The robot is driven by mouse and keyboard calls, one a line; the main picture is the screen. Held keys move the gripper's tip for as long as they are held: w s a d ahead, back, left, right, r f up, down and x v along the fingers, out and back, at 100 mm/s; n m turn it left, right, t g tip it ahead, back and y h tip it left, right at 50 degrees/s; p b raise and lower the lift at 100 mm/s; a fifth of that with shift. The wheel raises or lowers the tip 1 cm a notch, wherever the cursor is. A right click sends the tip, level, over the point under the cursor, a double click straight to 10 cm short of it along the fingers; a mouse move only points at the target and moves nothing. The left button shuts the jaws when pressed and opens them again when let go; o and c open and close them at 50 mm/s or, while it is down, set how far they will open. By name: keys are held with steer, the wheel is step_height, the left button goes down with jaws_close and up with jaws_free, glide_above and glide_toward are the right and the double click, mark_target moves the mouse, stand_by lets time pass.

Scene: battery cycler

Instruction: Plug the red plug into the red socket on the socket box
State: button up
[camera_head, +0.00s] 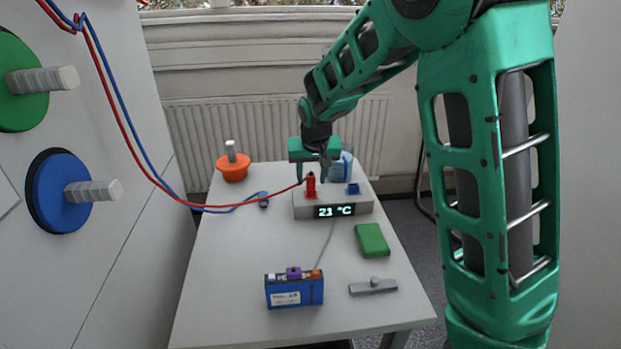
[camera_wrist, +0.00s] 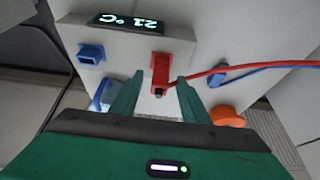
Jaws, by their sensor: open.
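The socket box (camera_head: 300,209) is a pale box with a lit "21 °C" display, standing towards the far end of the table. Its red socket (camera_head: 311,194) is on top at the left and its blue socket (camera_head: 353,188) at the right. The red plug (camera_head: 310,180) stands upright at the red socket, with its red cable running left. It also shows in the wrist view (camera_wrist: 160,72); I cannot tell how deep it sits. My gripper (camera_head: 311,173) is open, with one finger on each side of the plug; in the wrist view small gaps show beside it.
The blue plug (camera_head: 263,200) lies on the table left of the box. An orange holder (camera_head: 232,172) stands behind it. A clear bluish object (camera_wrist: 104,97) is near the blue socket. A green block (camera_head: 372,240), a grey part (camera_head: 373,287) and a blue battery pack (camera_head: 294,292) lie nearer.

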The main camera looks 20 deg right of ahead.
steer(key=d+v, duration=0.1)
steer(key=v, duration=0.9)
steer(key=s+d+m+g, duration=0.2)
steer(key=s+d+g, duration=0.1)
steer(key=s+d, duration=1.2)
steer(key=s+d+f+m, duration=0.1)
steer(key=s+f, duration=0.1)
steer(key=s, duration=0.9)
steer(key=s+d+f+m+g+y, duration=0.1)
steer(key=s+f, duration=0.1)
steer(key=s, duration=0.9)
steer(key=shift+s+f+g, duration=0.2)
steer(key=shift+s+g, duration=0.1)
steer(key=shift+s, duration=0.1)
steer(key=shift+w+f, duration=0.25)
steer(key=shift+w, duration=0.4)
